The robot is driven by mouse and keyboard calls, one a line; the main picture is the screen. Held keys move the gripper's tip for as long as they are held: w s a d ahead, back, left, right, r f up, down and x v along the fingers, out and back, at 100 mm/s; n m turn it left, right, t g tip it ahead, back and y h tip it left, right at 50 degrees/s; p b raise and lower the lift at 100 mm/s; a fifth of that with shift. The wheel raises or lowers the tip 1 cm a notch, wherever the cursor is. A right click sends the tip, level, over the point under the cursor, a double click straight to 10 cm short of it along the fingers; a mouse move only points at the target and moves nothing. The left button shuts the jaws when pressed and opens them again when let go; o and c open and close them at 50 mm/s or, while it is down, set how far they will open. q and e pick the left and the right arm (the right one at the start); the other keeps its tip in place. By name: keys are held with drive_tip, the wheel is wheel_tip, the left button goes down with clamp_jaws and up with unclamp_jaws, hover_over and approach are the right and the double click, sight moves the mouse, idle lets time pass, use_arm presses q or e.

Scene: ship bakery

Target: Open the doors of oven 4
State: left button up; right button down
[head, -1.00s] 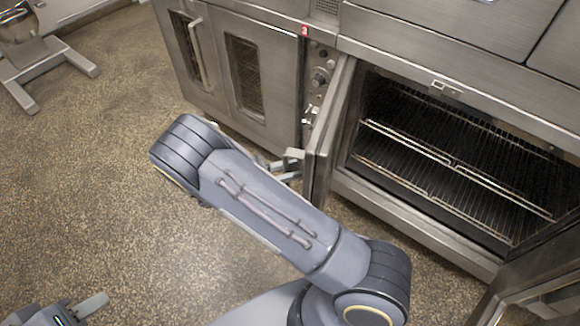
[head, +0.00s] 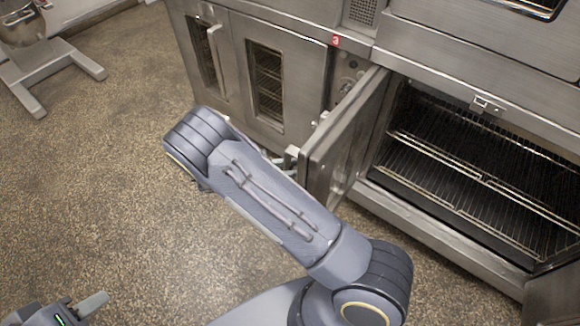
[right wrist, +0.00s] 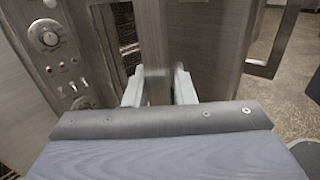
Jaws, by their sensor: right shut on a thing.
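The open oven (head: 487,104) at the right shows wire racks; no number shows on it. Its left door (head: 345,140) stands swung out, inner face visible. Its right door (head: 553,298) shows partly at the bottom right corner, also away from the opening. My right arm crosses the middle of the head view and mostly hides my right gripper (head: 290,157) at the left door's free edge. In the right wrist view my right gripper (right wrist: 159,88) is shut on the upright door handle (right wrist: 154,45). My left gripper (head: 68,310) is low at the left, partly cut off, near nothing.
A neighbouring oven (head: 282,30) with a red 3 label stands left of the open one, its windowed doors shut. Its control panel (right wrist: 52,45) is close to the swung door. A metal stand (head: 45,70) is at the far left. The speckled floor is clear.

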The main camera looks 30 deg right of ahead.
drive_tip(key=c, duration=1.2)
unclamp_jaws()
drive_tip(key=shift+a, duration=0.25)
drive_tip(key=shift+d, duration=0.1)
drive_tip(key=v, duration=0.8)
